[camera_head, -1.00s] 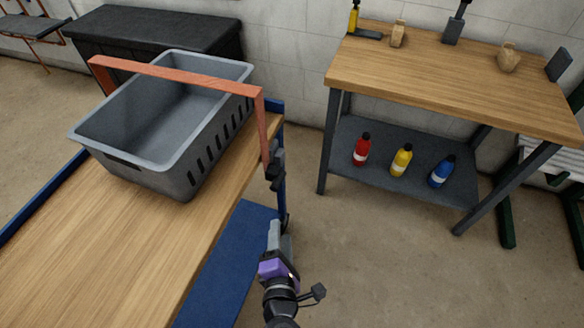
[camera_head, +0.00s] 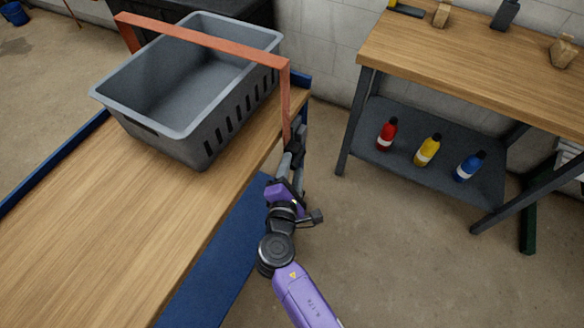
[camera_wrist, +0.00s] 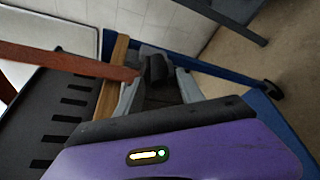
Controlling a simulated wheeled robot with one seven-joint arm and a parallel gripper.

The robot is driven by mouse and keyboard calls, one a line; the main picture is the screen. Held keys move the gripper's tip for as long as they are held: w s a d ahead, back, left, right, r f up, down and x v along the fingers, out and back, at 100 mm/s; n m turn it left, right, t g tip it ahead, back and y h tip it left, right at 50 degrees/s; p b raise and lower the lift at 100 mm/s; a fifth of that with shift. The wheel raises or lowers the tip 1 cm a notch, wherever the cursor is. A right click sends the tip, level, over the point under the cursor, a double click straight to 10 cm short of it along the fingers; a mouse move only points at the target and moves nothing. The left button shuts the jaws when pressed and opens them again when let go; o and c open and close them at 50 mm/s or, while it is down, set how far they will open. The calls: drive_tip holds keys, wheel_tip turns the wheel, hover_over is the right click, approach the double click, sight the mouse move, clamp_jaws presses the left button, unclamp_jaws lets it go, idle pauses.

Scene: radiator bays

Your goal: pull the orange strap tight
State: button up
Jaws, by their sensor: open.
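The orange strap (camera_head: 205,37) runs over the top of a grey crate (camera_head: 165,122) and down the right side of the wooden-topped cart. It also shows in the wrist view (camera_wrist: 70,61). At its lower right end is a dark buckle-like part (camera_head: 295,146), partly hidden by my gripper. In the wrist view that dark part (camera_wrist: 156,70) lies between my finger tips. My gripper (camera_head: 297,160) is open at the cart's right edge, its fingers either side of the dark part. I cannot tell whether they touch it.
The cart has a wooden top (camera_head: 110,225) and a blue frame (camera_head: 215,262). A workbench (camera_head: 470,65) stands to the right, with red (camera_head: 386,134), yellow (camera_head: 427,151) and blue (camera_head: 468,167) bottles on its lower shelf. The floor between is clear.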

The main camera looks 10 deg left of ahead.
clamp_jaws()
idle(1.4)
